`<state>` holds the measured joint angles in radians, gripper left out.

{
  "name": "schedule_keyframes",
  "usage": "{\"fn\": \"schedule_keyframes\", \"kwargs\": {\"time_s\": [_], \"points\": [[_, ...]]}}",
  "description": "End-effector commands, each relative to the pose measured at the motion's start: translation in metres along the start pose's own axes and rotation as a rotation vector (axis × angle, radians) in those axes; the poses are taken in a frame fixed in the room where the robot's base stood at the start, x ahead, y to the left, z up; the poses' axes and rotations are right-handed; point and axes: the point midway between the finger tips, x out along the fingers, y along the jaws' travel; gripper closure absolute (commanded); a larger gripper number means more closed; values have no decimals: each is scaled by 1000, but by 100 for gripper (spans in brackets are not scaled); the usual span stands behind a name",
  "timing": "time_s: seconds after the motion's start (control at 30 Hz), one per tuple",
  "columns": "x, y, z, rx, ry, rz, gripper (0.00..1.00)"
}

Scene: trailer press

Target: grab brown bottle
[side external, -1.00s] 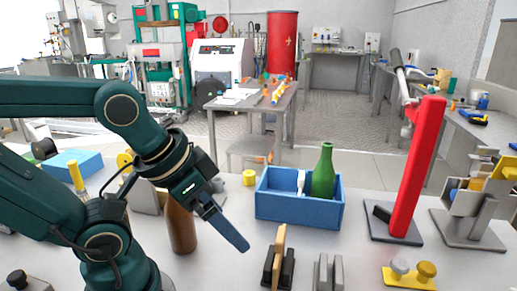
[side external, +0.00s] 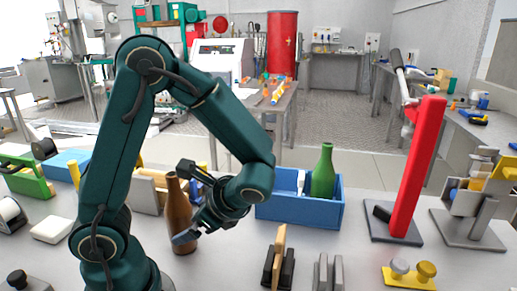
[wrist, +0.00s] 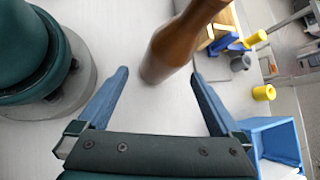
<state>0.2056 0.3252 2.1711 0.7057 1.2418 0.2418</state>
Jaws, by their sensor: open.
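The brown bottle (side external: 179,212) stands upright on the grey table, left of the blue box. My gripper (side external: 178,205) is beside it in the side view, with its fingers pointing left toward the bottle. In the wrist view my gripper (wrist: 160,75) is open, its two blue fingers spread wide. There the brown bottle (wrist: 178,45) lies ahead, its base appearing between the fingertips and its neck reaching past the top of the picture. I see no contact with the bottle, and the jaws are empty.
A blue box (side external: 298,213) with a green bottle (side external: 323,173) in it stands right of my gripper. A red post (side external: 418,170) is farther right. Small metal and wooden fixtures (side external: 279,262) stand near the front. A yellow cylinder (wrist: 263,92) lies near the box.

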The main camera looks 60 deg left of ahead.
Motion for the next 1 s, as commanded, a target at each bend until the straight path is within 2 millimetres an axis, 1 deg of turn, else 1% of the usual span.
{"fn": "schedule_keyframes", "kwargs": {"time_s": [0.03, 0.13, 0.2, 0.33, 0.47, 0.8, 1.0], "points": [[5, -2, 2, 58, -59, -11, 0], [13, -7, 12, 158, -177, -26, 0], [16, -10, 20, 215, -253, -28, 0], [18, -14, 30, 283, -346, -27, 0], [23, -15, 36, 303, -378, -24, 0], [60, -17, 50, 301, -378, -21, 0], [66, -18, 52, 300, -374, -25, 0]]}}
